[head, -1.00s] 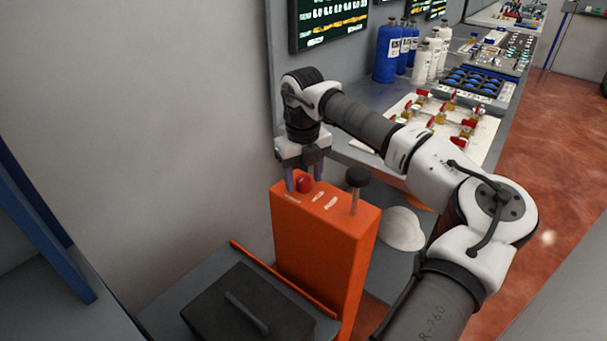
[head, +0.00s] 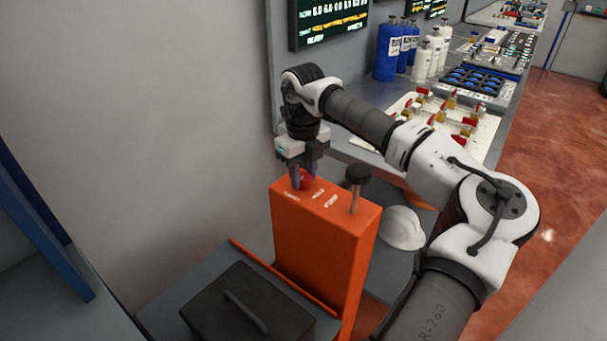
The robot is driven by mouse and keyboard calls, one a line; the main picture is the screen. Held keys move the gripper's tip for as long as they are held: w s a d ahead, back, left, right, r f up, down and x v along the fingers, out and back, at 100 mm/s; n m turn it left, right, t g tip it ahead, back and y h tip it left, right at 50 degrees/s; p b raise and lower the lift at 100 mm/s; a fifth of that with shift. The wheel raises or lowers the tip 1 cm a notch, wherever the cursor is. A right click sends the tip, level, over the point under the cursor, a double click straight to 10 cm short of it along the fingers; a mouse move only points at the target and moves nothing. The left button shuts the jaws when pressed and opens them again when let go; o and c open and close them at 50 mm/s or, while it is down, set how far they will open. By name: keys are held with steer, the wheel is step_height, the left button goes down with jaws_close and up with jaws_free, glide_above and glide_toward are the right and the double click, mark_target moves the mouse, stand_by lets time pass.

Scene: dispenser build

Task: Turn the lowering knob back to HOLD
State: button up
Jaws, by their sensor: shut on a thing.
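The lowering knob is a small red knob (head: 306,181) on top of an orange upright housing (head: 340,255). White labels are printed on the top face beside it, too small to read for certain. My gripper (head: 303,181) points down over the housing, with its fingers shut on the red knob. The fingers hide part of the knob, and I cannot tell which label it points to. A black-topped lever or plunger (head: 357,175) stands upright on the same top face, to the right of my gripper and apart from it.
A dark lidded case (head: 250,305) sits on a grey platform in front of the housing. A white hard hat (head: 404,229) lies right of it. The bench behind holds blue bottles (head: 388,55), white bottles (head: 432,60) and a board with red-handled valves (head: 455,120). A wall is close behind.

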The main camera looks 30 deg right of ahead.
mark_target(304, 177)
steer(key=n, duration=0.3)
steer(key=shift+n+b, duration=0.3)
steer(key=n, duration=0.3)
steer(key=shift+n, duration=0.4)
steer(key=n, duration=0.3)
steer(key=shift+n, duration=2.3)
steer(key=o, duration=1)
steer(key=shift+r, duration=0.1)
step_height(304, 177, up, 14)
steer(key=shift+f+b, duration=0.15)
steer(key=shift+b, duration=0.75)
